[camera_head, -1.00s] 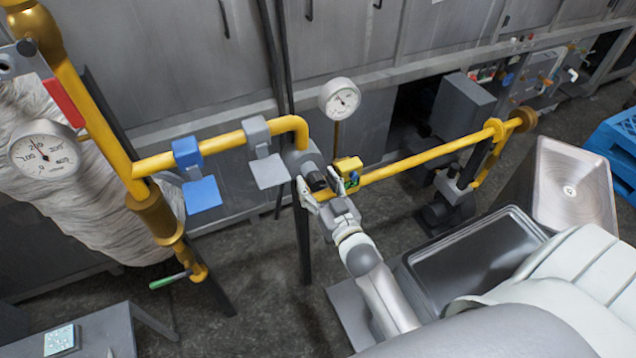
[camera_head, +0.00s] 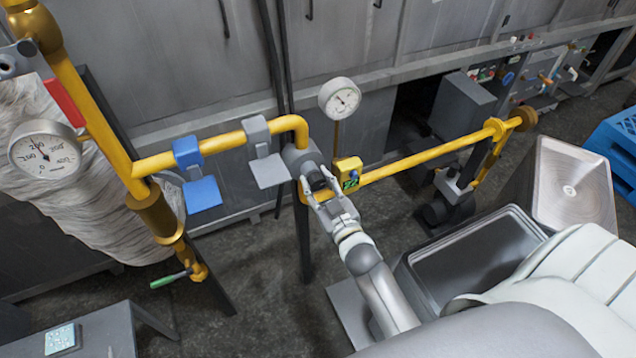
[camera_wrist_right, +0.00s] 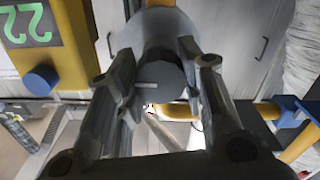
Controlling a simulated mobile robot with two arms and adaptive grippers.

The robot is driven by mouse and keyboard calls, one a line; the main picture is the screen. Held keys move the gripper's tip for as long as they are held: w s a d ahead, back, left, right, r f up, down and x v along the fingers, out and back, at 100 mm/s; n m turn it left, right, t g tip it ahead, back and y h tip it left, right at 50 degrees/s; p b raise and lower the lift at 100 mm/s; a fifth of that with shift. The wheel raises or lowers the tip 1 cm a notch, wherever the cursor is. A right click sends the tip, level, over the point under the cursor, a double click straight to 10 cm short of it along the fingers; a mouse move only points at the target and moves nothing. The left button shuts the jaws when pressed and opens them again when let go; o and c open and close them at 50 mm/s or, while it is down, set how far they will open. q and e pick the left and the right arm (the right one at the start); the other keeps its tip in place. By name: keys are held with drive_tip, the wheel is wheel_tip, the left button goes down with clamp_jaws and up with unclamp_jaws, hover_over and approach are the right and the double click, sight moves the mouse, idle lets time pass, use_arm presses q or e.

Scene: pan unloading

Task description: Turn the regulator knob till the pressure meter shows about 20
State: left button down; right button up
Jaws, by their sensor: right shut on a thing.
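The regulator is a grey cylindrical body (camera_head: 300,157) on the yellow pipe, with a dark round knob (camera_head: 316,181) facing me. My right gripper (camera_head: 321,190) is shut on the knob. In the right wrist view the knob (camera_wrist_right: 161,75) sits between the two fingers, with a short white mark near its edge. A yellow meter box (camera_head: 348,168) with a green display is just right of the knob. In the right wrist view its display (camera_wrist_right: 28,23) appears to read 22, seen turned over. A round white dial gauge (camera_head: 340,98) stands above; its reading is too small to tell.
A larger dial gauge (camera_head: 45,153) is at the left, near a blue valve handle (camera_head: 202,194) and a grey one (camera_head: 269,171). The yellow pipe (camera_head: 430,155) runs right. A dark open bin (camera_head: 475,262) is beside my right arm.

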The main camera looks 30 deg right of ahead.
drive_tip(key=shift+n, duration=0.5)
drive_tip(key=o, duration=1)
drive_tip(key=shift+o, duration=0.2)
drive_tip(key=s, duration=1.2)
drive_tip(key=shift+a, duration=0.35)
drive_tip(key=s+a+f+g+y, duration=0.1)
drive_tip(key=s+a+f+g, duration=0.15)
drive_tip(key=f, duration=0.75)
drive_tip(key=s+a+f+g, duration=0.1)
drive_tip(key=s+f+g, duration=0.2)
drive_tip(key=f, duration=0.7)
drive_tip(key=s+a+f+g+y, duration=0.1)
drive_tip(key=s+a+f+g, duration=0.15)
drive_tip(key=f, duration=0.75)
drive_tip(key=s+d+f+g, duration=0.1)
drive_tip(key=s+f+g, duration=0.2)
drive_tip(key=s+f, duration=0.2)
drive_tip(key=s+d+f+g, duration=0.2)
drive_tip(key=s+f, duration=0.3)
drive_tip(key=s, duration=0.6)
drive_tip(key=s+d+f+g+h, duration=0.1)
drive_tip(key=s+f+g, duration=0.3)
drive_tip(key=s+f, duration=0.2)
drive_tip(key=s, duration=0.2)
drive_tip(key=shift+s+d, duration=0.15)
drive_tip(key=shift+s, duration=0.25)
